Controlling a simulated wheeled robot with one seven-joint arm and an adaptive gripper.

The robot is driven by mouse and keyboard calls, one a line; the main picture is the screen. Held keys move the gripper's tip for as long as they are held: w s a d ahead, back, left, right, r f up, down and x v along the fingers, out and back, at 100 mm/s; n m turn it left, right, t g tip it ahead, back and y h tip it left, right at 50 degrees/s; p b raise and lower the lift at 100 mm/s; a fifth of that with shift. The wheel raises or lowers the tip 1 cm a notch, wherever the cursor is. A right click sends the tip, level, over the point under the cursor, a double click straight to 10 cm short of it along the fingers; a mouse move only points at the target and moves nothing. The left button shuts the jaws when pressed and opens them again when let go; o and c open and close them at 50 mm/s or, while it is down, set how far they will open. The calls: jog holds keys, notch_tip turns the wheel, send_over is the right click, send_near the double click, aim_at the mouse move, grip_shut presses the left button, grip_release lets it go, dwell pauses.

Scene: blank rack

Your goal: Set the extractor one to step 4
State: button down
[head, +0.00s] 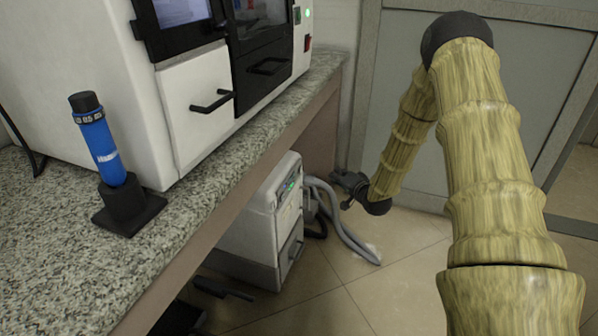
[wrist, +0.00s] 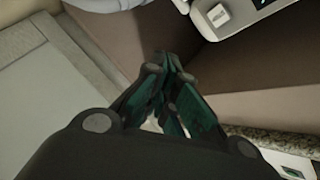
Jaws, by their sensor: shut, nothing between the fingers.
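The extractor appears to be the grey-white box unit (head: 262,222) on the floor under the bench, with a small green display (head: 291,186) and grey hoses at its back. My gripper (head: 338,182) is shut and empty, in the air to the right of the unit and apart from it. In the wrist view, my gripper's fingers (wrist: 168,65) are closed together. Part of a white panel (wrist: 205,25) shows at the top there, with a small square white control (wrist: 218,14) and a green-lit display beside it. The control's setting is too small to read.
The granite bench (head: 60,240) overhangs the unit. On it stand a large white machine (head: 205,105) and a blue pipette-like tool (head: 100,150) in a black stand. Grey hoses (head: 345,235) trail on the tiled floor. A grey panelled door or wall (head: 395,60) is behind my arm.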

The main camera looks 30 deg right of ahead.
aim_at(300, 170)
jog(key=w+a+b, duration=0.2)
jog(key=w+a, duration=0.3)
jog(key=w, duration=0.1)
jog(key=shift+w+a, duration=0.35)
jog(key=shift+a, duration=0.05)
dwell(1.5)
jog(key=shift+w+a, duration=0.3)
jog(key=shift+w, duration=0.05)
jog(key=shift+w+a, duration=0.25)
jog(key=shift+w, duration=0.05)
dwell(0.9)
dwell(0.4)
jog(key=shift+s+d+p, duration=0.55)
jog(key=shift+s, duration=0.1)
